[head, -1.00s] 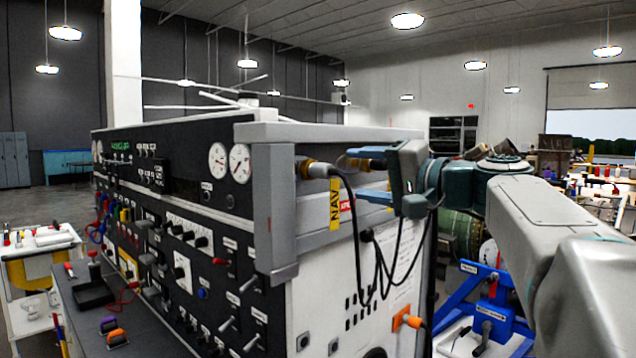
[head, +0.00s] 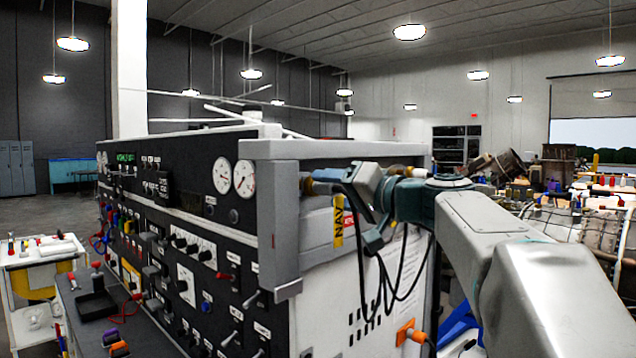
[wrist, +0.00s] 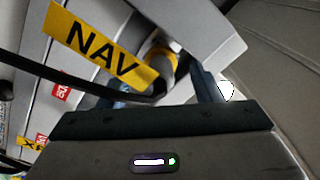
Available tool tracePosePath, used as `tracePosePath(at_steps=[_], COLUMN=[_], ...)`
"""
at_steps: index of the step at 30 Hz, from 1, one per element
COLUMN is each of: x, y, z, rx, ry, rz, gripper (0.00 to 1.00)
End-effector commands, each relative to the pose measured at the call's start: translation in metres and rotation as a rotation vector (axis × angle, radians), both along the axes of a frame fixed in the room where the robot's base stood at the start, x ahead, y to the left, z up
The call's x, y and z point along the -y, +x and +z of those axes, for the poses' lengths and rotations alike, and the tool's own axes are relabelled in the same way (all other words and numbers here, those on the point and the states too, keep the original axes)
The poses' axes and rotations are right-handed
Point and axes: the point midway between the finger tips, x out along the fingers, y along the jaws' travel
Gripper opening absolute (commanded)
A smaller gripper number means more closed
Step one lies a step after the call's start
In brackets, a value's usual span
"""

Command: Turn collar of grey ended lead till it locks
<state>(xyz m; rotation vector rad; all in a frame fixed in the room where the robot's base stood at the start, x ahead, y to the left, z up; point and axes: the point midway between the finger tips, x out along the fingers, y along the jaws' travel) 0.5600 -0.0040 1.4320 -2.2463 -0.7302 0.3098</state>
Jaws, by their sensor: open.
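A lead with a NAV tag (head: 338,222) meets the side of the test cabinet near its front upper corner. In the wrist view its grey connector end (wrist: 160,72) with a yellow ring shows behind the yellow NAV tag (wrist: 100,48). My gripper (head: 325,181) is open at this connector. In the wrist view a blue finger shows on each side of it, and the black cable crosses near the left finger. Whether either finger touches the collar cannot be told. In the head view my gripper hides most of the connector.
The cabinet's grey corner frame (head: 278,215) stands close beside the connector. Black cables (head: 375,290) hang below my gripper. An orange connector (head: 410,331) sits lower on the cabinet side. A white cart (head: 40,255) stands at the far left.

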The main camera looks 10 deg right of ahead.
Motion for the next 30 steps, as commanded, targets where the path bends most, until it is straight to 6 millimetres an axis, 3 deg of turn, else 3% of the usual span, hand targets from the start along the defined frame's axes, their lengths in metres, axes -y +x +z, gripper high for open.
tracePosePath(at_steps=[6, 17, 22, 30], x=[-0.015, -0.018, -0.018, -0.018], y=[0.021, 0.025, 0.025, 0.025], z=[0.001, 0.000, 0.000, -0.001], rx=[-0.001, 0.000, -0.001, -0.008], ry=[0.000, 0.001, 0.001, 0.011], rz=[0.001, -0.001, 0.000, 0.000], gripper=[0.59, 0.59, 0.14, 0.13])
